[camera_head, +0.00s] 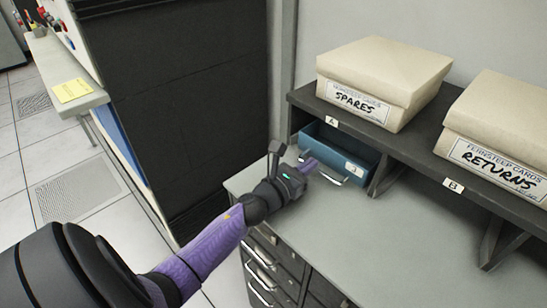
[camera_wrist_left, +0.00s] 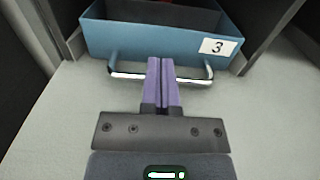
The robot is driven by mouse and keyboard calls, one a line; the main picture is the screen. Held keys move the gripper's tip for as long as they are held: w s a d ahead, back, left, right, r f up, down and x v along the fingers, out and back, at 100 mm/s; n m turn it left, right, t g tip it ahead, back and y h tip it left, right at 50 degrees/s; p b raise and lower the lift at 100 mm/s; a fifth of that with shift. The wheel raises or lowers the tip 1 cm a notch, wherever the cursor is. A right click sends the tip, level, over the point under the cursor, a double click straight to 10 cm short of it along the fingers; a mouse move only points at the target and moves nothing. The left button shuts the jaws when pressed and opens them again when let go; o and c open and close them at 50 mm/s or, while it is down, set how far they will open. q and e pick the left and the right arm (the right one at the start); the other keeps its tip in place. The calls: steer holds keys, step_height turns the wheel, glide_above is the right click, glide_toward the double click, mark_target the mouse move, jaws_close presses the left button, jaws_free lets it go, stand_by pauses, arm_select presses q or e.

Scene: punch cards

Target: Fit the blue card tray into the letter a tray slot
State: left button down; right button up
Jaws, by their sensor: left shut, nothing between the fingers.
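The blue card tray (camera_head: 357,166) sits in the slot under the shelf label A (camera_head: 331,121), on the grey counter. Its open front part shows and its back is under the shelf; how deep it sits cannot be told. In the left wrist view, the tray's front face (camera_wrist_left: 150,39) has a white label "3" and a metal bar handle (camera_wrist_left: 125,76). My left gripper (camera_head: 310,166) is shut and empty, its purple fingertips (camera_wrist_left: 161,64) together at the middle of the handle, close to the tray front. The right gripper is not in view.
A dark shelf (camera_head: 400,141) stands on the counter (camera_head: 400,235) and bears a box marked SPARES (camera_head: 380,70) and a box marked RETURNS (camera_head: 500,125). The slot under label B (camera_head: 453,185) is to the right. A dark panel (camera_head: 180,100) stands to the left.

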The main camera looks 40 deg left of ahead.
arm_select(q)
steer(key=shift+s+a+f, duration=0.1)
steer(key=shift+s+a, duration=0.05)
steer(key=shift+s, duration=0.45)
steer(key=s, duration=0.8)
steer(key=shift+a, duration=0.35)
steer(key=shift+s, duration=0.1)
